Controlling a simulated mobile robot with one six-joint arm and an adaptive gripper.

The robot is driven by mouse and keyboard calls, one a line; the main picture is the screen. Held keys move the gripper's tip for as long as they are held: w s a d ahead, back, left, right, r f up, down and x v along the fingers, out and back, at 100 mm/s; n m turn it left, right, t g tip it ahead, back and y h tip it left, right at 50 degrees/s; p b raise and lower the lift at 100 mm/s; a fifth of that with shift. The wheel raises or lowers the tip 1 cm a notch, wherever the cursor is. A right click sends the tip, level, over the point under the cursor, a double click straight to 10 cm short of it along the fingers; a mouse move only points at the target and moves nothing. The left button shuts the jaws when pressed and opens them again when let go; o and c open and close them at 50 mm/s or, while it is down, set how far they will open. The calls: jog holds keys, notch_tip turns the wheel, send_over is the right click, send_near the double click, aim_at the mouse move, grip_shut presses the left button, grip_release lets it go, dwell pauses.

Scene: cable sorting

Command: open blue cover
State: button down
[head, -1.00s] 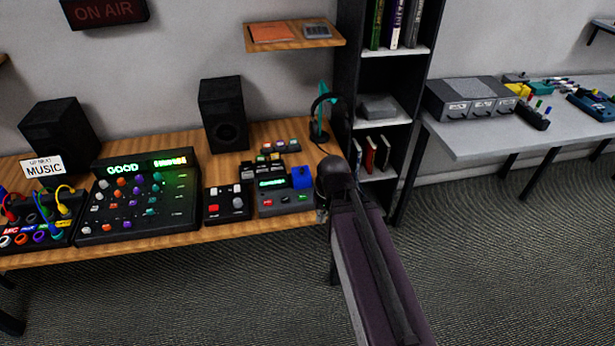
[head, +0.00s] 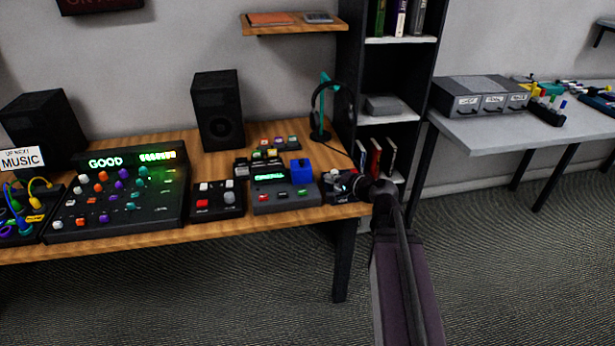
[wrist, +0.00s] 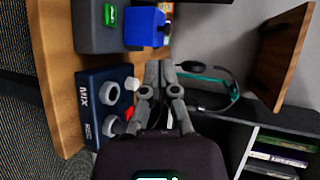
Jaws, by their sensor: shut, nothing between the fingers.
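The blue cover (head: 301,170) is a bright blue box standing at the right rear of a dark grey device (head: 283,197) with a green display. It looks closed over whatever is under it, which is hidden. In the wrist view the blue cover (wrist: 145,27) is at the top, beside a green lit part. My gripper (head: 334,183) is to the right of the device, near the table's right end. In the wrist view my gripper (wrist: 160,70) has its fingers together and empty, pointing up the picture, below and apart from the cover.
A dark blue box marked MIX (wrist: 105,95) with knobs lies beside my gripper. Headphones on a teal stand (head: 322,110) are behind. A small black box with buttons (head: 217,200) and a mixer (head: 118,195) stand left. A black shelf (head: 350,60) rises behind right.

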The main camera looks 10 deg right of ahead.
aim_at(303, 162)
jog(key=shift+w+d+m+t+b, duration=0.2)
jog(key=shift+d+m+t, duration=0.15)
jog(key=shift+d+m, duration=0.15)
jog(key=shift+w+d+m+t+b, duration=0.2)
jog(key=shift+d+m+t, duration=0.2)
jog(key=shift+d, duration=0.1)
jog(key=b+x, duration=0.1)
jog(key=x, duration=0.3)
jog(key=b+x, duration=0.1)
jog(key=x, duration=0.4)
jog(key=b+x, duration=0.1)
jog(key=x, duration=0.4)
jog(key=shift+d+f, duration=0.1)
jog(key=shift+f, duration=0.2)
jog(key=shift+w+d+r, duration=0.15)
jog(key=shift+d+r, duration=0.05)
jog(key=shift+d, duration=0.05)
jog(key=shift+g+h+p, duration=0.25)
jog(key=shift+h+p, duration=0.05)
jog(key=shift+p, duration=0.1)
